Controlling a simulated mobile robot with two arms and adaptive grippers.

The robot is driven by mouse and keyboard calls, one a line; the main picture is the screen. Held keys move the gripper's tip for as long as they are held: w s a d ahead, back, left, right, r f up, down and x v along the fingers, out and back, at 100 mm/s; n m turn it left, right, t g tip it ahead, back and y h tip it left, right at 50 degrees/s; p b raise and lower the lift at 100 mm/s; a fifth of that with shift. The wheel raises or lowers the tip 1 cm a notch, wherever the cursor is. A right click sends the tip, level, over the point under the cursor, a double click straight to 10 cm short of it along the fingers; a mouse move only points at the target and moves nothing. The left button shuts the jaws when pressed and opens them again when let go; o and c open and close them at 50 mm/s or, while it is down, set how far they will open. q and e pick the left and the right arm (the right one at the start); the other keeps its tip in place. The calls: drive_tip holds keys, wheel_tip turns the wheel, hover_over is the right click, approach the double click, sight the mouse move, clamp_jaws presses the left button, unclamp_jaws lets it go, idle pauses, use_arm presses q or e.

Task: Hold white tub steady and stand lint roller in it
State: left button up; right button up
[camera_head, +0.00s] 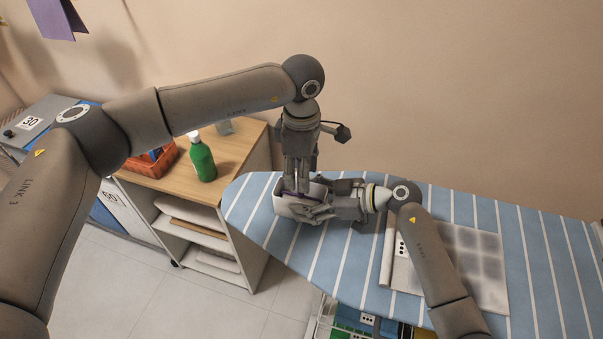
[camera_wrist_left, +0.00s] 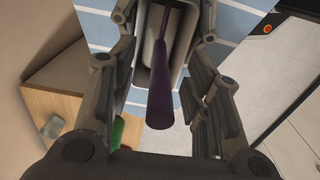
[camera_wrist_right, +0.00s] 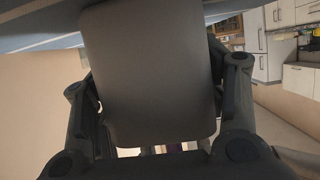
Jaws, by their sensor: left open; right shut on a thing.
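The white tub (camera_head: 283,207) stands on the striped ironing board. My right gripper (camera_head: 318,200) is shut on it from the right; the tub's shaded side (camera_wrist_right: 148,75) fills the space between the fingers in the right wrist view. The lint roller's purple handle (camera_wrist_left: 161,105) shows between the fingers of my left gripper (camera_wrist_left: 160,65), with its far end reaching into the tub (camera_wrist_left: 143,75). The left gripper points down over the tub and is open, with gaps beside the handle. In the head view, only a purple bit of the roller (camera_head: 290,194) shows; its head is hidden.
The blue striped ironing board (camera_head: 255,215) is clear left of the tub. A grey-patterned folded cloth (camera_head: 470,260) lies to the right, partly behind my right arm. A wooden-topped cabinet with a green bottle (camera_head: 202,160) and an orange basket (camera_head: 155,165) stands left.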

use_arm(q)
drive_tip(key=shift+r, duration=2.55)
use_arm(e)
drive_tip(key=shift+f, duration=0.1)
drive_tip(key=o, duration=1.1)
drive_tip(key=shift+d, duration=0.1)
